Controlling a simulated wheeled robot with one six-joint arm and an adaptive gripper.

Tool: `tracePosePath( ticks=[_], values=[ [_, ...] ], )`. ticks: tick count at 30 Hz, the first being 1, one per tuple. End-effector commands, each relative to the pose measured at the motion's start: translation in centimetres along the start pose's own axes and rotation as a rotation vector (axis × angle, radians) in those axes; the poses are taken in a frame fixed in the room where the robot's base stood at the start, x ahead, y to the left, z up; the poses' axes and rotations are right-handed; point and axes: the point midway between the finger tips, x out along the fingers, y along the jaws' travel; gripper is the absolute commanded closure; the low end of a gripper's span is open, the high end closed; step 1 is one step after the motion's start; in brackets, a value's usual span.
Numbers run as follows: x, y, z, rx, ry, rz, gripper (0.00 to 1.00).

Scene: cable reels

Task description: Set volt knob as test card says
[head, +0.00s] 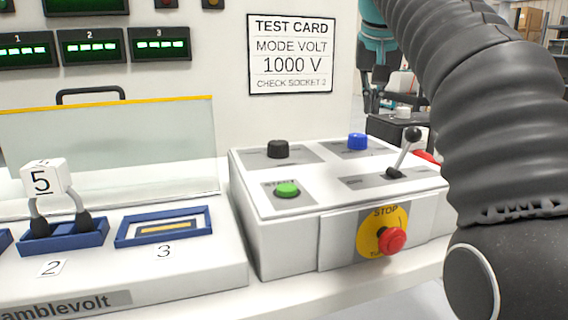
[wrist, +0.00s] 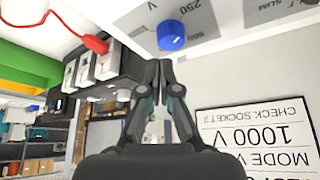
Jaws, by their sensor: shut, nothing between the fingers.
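The blue knob (head: 357,141) stands at the back right of the white control box (head: 290,232). In the wrist view the blue knob (wrist: 172,36) sits on a grey plate marked V and 250; I cannot tell its setting. My gripper (wrist: 158,68) is shut and empty, its fingertips close to the blue knob in the picture. I cannot tell whether they touch it.
The box also carries a black knob (head: 277,149), a green START button (head: 287,190), a black-balled lever (head: 405,150) and a red STOP button (head: 391,240). At left are socket 2 with a white block (head: 43,179) marked 5, and socket 3 (head: 165,227).

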Motion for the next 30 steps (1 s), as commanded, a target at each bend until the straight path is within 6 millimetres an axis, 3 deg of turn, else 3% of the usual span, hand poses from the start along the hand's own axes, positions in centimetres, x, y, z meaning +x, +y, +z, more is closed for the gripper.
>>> tracePosePath(
  ticks=[8, 21, 30],
  values=[
    [0.7, 0.1, 0.5, 0.002, 0.001, 0.001, 1.00],
    [5.3, 0.0, 2.9, 0.002, 0.001, 0.000, 1.00],
    [6.1, 0.0, 3.3, 0.001, 0.001, 0.000, 1.00]
  ],
)
